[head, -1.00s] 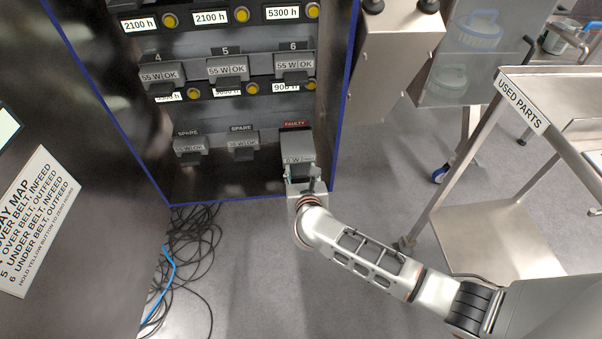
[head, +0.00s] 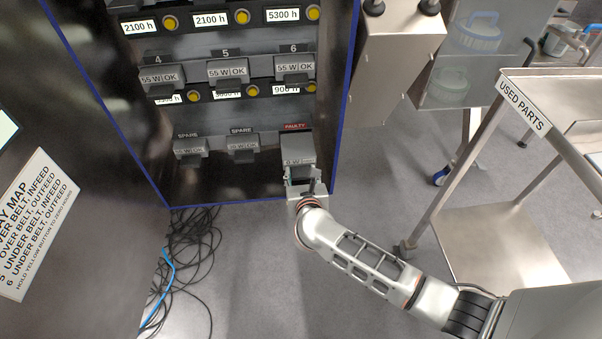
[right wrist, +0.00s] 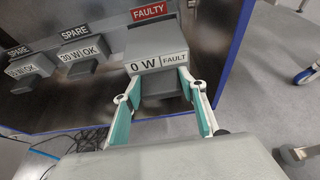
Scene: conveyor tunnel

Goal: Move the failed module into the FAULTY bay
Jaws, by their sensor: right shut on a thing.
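The failed module (head: 298,149) is a grey block at the FAULTY bay, on the bottom row at the right under the red FAULTY label (head: 295,126). In the right wrist view the module (right wrist: 155,52) carries a label reading "0 W | FAULT". Its front stands out from the panel; how deep it sits in the bay is hidden. My right gripper (head: 304,182) is at the module's front; in the right wrist view its teal-padded fingers (right wrist: 160,108) are on either side of the lower front part, shut on it. My left gripper is not in view.
Two SPARE modules (head: 190,147) (head: 242,145) sit left of the FAULTY bay. Modules 4, 5 and 6 (head: 294,68) are in the row above. Loose black cables (head: 190,260) lie on the floor. A USED PARTS cart (head: 500,240) stands at the right.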

